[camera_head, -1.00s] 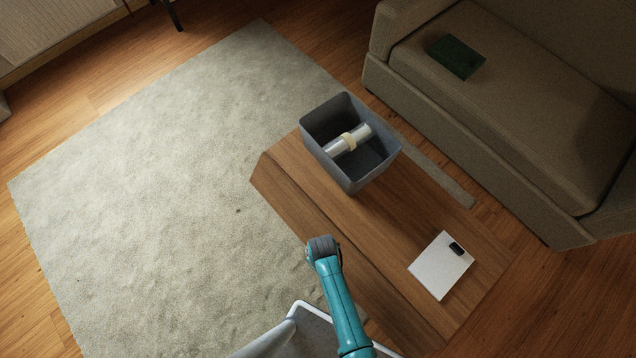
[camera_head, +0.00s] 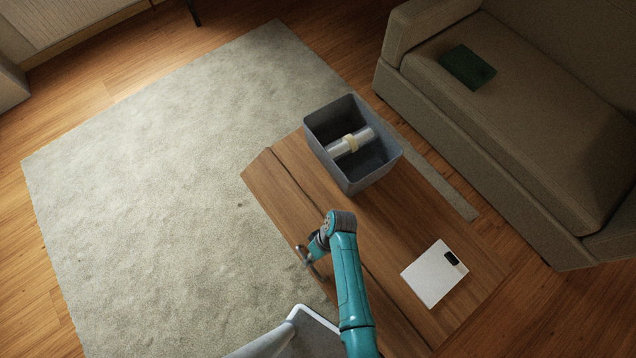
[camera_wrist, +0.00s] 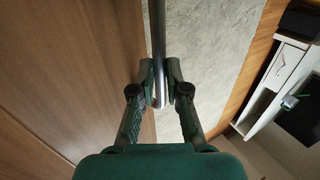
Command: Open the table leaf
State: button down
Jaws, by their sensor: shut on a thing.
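The wooden table (camera_head: 405,225) stands on the rug's right side, with its leaf (camera_head: 272,192) along the left edge. A seam divides the leaf from the main top. The leaf looks swung outward, roughly continuing the top; its exact angle is hard to tell. In the wrist view, a metal bar handle (camera_wrist: 158,30) runs along the leaf's edge (camera_wrist: 235,60). My gripper (camera_wrist: 160,82) is shut on this handle, one finger on each side. In the head view, my gripper (camera_head: 312,262) is at the leaf's outer edge, partly hidden by my arm.
A grey bin (camera_head: 345,170) holding a rolled white item (camera_head: 350,142) stands on the table. A white sheet (camera_head: 430,277) with a small black object (camera_head: 451,258) lies near its right edge. A sofa (camera_head: 520,130) stands at the right. The rug (camera_head: 150,180) left of the table is clear.

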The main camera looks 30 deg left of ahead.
jog(key=v, duration=0.2)
jog(key=shift+r, duration=0.35)
jog(key=shift+v, duration=1.1)
jog(key=c, duration=1.2)
grip_release()
jog(key=shift+w+d+f, duration=0.15)
jog(key=shift+w, duration=0.05)
jog(key=v, duration=1.2)
